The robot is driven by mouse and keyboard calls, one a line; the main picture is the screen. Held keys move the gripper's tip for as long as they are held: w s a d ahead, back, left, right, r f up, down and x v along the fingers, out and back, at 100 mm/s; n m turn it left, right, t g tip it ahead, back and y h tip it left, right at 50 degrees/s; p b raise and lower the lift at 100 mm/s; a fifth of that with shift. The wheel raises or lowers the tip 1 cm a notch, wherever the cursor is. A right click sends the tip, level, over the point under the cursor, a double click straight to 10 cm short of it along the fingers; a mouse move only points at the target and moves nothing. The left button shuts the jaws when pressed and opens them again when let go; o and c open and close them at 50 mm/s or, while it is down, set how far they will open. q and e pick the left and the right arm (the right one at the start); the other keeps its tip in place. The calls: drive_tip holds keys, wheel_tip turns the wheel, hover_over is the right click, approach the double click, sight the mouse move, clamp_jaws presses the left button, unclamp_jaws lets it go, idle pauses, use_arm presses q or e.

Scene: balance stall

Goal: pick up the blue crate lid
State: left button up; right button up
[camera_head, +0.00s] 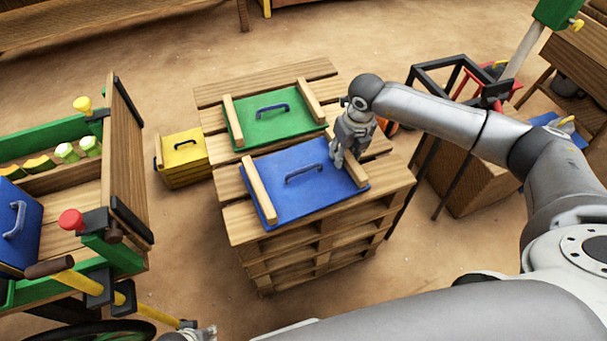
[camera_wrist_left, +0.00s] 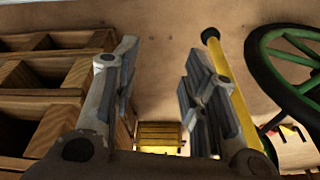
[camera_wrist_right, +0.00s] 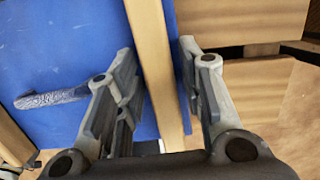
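The blue crate lid (camera_head: 285,205) lies flat on top of a stack of wooden pallets. It has a blue handle (camera_head: 304,173) in its middle and a wooden batten along its left and right sides. My right gripper (camera_head: 347,160) is over the right batten (camera_wrist_right: 152,50); in the right wrist view its open fingers stand on either side of that batten, with the blue panel (camera_wrist_right: 60,40) on the left. My left gripper (camera_wrist_left: 162,65) is open and empty, low beside the pallets; only a bit of it shows at the head view's bottom edge.
A green lid (camera_head: 270,118) lies behind the blue one on the pallet stack (camera_head: 250,222). A yellow crate (camera_head: 183,150) stands left of it. A cart with a wooden panel (camera_head: 125,160) is at left. A black frame (camera_head: 425,75) stands at right.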

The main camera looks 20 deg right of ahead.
clamp_jaws()
drive_tip(key=shift+r, duration=0.15)
